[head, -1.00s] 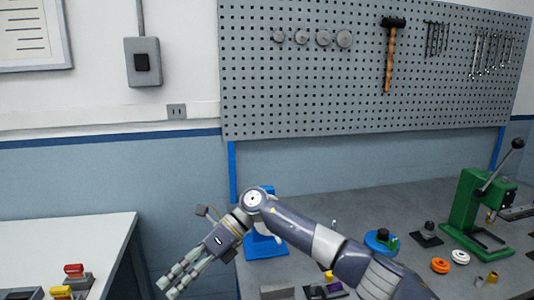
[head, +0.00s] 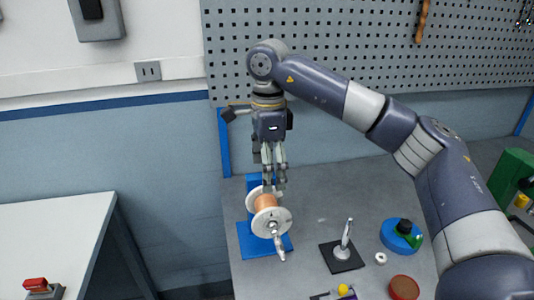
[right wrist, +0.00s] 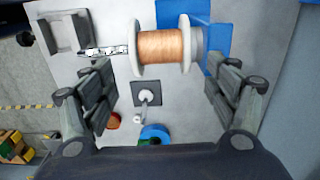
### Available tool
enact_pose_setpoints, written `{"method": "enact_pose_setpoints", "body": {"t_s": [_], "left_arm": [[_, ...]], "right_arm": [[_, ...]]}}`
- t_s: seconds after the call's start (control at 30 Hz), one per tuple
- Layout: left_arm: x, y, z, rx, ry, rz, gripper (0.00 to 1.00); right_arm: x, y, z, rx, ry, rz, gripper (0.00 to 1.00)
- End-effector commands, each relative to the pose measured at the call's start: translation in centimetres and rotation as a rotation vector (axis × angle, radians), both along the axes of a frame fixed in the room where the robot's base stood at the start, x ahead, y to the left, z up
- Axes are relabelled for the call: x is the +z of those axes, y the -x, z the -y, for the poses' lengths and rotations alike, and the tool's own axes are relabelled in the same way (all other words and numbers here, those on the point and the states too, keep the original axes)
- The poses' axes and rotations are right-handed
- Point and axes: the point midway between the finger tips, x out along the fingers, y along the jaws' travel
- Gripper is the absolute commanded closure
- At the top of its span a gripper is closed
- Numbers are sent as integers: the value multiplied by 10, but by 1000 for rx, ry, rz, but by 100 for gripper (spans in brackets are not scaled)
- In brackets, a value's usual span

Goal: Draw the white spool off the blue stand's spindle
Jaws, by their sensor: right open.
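The white spool (head: 281,221), wound with copper-coloured wire, sits on the spindle (head: 279,246) of the blue stand (head: 256,243). The spindle's metal end sticks out past the spool's near flange. My right gripper (head: 275,188) points down just above and behind the spool. It is open. In the right wrist view the spool (right wrist: 160,53) shows ahead, between the spread fingers of the right gripper (right wrist: 160,95), and no finger is seen touching it. The blue stand (right wrist: 215,40) is to its right there. My left gripper is not in view.
A metal post on a black base (head: 343,257) stands right of the stand. A blue round part (head: 401,236) and a red disc (head: 404,288) lie farther right. A pegboard (head: 350,60) is behind. A white table (head: 60,235) stands left, across a gap.

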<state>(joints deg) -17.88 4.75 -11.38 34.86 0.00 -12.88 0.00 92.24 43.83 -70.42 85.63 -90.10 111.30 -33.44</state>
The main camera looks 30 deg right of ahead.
Motion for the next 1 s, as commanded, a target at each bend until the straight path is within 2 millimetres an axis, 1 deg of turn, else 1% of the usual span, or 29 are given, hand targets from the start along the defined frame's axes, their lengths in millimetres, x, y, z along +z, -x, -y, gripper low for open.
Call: {"method": "enact_pose_setpoints", "body": {"t_s": [0.03, 0.2, 0.3, 0.4, 0.57, 0.83, 0.87, 0.9, 0.97, 1.0], "left_arm": [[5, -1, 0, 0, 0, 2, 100], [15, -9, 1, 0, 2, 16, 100], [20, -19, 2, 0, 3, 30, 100], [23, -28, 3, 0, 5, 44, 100], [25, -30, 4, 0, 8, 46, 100], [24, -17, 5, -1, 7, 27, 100], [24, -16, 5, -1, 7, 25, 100], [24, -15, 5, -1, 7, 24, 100], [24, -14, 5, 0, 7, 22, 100], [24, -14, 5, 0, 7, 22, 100]], "right_arm": [[-8, 1, 0, 0, 1, -4, 20], [-39, 1, 0, -1, -1, -4, 20], [-55, 1, 0, 1, -1, -4, 20], [-67, 0, 0, -1, -2, -3, 20], [-77, 0, 0, -1, -2, -1, 20], [-79, 0, 0, -1, -2, 0, 20], [-79, 0, 0, -1, -2, 0, 22], [-79, 0, 0, -1, -2, 0, 31], [-79, 0, -1, -1, -2, 0, 45], [-79, 0, -1, -1, -3, 0, 54]]}}
